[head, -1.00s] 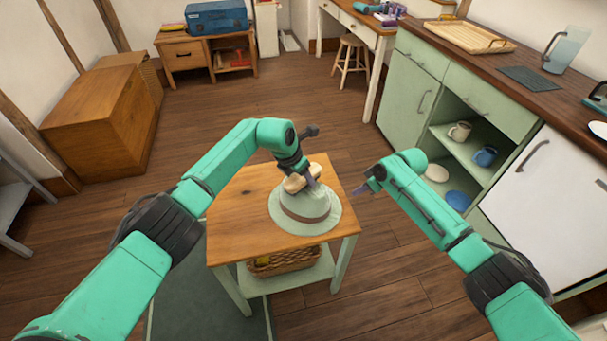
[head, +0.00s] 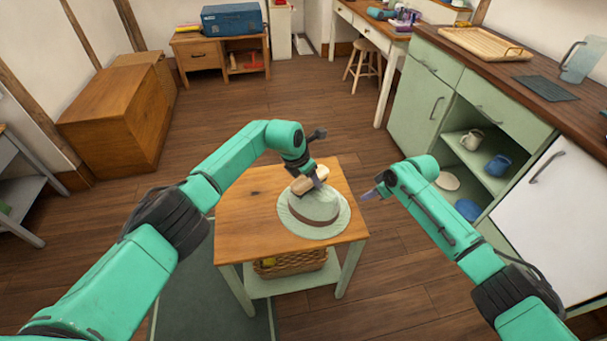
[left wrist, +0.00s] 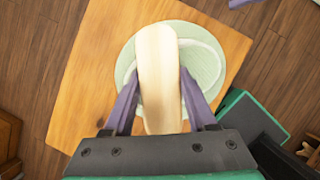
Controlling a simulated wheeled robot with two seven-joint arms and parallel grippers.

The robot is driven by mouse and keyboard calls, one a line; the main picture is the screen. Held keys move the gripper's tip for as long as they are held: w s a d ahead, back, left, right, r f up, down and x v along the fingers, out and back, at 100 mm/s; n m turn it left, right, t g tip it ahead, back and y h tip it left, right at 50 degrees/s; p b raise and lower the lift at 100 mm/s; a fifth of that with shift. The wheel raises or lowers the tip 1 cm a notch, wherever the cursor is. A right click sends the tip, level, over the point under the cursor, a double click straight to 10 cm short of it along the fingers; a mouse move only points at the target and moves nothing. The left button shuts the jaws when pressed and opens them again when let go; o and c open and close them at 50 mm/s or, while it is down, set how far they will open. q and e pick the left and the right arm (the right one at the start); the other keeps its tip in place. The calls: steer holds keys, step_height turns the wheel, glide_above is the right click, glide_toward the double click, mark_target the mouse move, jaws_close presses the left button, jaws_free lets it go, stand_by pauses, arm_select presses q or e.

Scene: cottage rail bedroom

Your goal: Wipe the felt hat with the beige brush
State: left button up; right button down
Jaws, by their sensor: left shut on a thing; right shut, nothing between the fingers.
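The pale green felt hat (head: 316,212) with a brown band lies brim down on the small wooden-topped table (head: 245,210). My left gripper (head: 318,184) is shut on the beige brush (head: 309,184) just at the crown of the hat. In the left wrist view the brush (left wrist: 158,75) lies between the purple fingers and covers the middle of the hat (left wrist: 205,62). I cannot tell whether the brush touches the crown. My right gripper (head: 372,193) is shut and empty, to the right of the table and apart from the hat.
A wicker basket (head: 290,263) sits on the table's lower shelf. The green cabinet (head: 460,110) with an open niche stands on the right. A wooden chest (head: 120,115) stands on the left. The left part of the tabletop is bare.

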arm_select(q)
steer(key=shift+s+d+f, duration=0.3)
steer(key=shift+s+d, duration=0.1)
steer(key=shift+w+r, duration=0.2)
steer(key=shift+r, duration=2.9)
step_height(320, 180, up, 6)
steer(key=p, duration=0.6)
steer(key=shift+r, duration=0.15)
